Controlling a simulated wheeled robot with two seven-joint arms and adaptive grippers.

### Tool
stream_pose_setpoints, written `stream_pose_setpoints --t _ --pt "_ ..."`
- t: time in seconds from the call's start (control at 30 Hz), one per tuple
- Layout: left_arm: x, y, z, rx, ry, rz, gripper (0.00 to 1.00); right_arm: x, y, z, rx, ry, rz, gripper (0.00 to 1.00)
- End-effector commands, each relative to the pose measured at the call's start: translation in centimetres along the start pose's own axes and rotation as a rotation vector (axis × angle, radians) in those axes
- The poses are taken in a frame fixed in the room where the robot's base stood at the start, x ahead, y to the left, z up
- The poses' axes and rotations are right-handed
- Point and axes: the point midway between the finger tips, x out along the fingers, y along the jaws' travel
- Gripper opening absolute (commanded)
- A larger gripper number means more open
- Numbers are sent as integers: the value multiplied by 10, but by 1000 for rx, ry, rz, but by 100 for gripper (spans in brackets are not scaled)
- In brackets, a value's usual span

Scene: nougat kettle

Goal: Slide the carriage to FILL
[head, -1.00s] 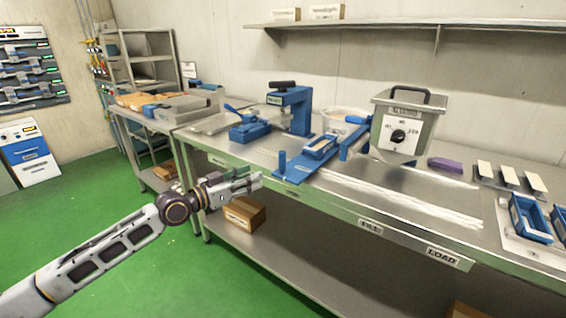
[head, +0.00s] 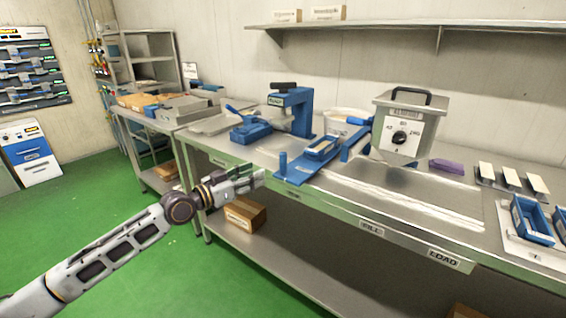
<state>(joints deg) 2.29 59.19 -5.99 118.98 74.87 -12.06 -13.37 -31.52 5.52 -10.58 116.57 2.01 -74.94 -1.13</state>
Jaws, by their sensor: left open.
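The blue carriage (head: 298,174) lies on the steel bench, with an upright blue post (head: 283,164) at its left end and a blue mould (head: 322,148) with a pale top on it. Pale rails (head: 410,200) run along the bench to its right. A FILL label (head: 371,229) and a LOAD label (head: 444,258) are on the bench's front edge; the carriage sits left of both. My left gripper (head: 262,178) is open and empty at the bench's front edge, just left of the post, apparently not touching it. My right gripper is out of view.
A grey kettle box (head: 402,120) with a dial stands behind the rails. A blue press (head: 292,110) is behind the carriage. Blue trays (head: 530,218) and a purple block (head: 447,166) are to the right. A carton (head: 243,214) sits on the lower shelf.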

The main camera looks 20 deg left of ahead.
Motion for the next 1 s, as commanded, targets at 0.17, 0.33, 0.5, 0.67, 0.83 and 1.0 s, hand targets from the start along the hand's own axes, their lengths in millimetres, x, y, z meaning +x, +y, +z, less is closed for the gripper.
stream_pose_setpoints --t 0.17,0.33,0.5,0.67,0.83,1.0 --pt "9 0 -1 0 2 0 44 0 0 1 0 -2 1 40" --pt "18 1 -1 0 1 2 44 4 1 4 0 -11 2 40" --pt "28 1 0 -2 1 1 44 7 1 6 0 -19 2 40" --pt "37 1 -1 -1 1 1 44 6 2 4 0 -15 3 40" --pt "48 2 -1 0 2 3 44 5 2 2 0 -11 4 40" --pt "60 1 -1 -1 1 2 44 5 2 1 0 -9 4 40"
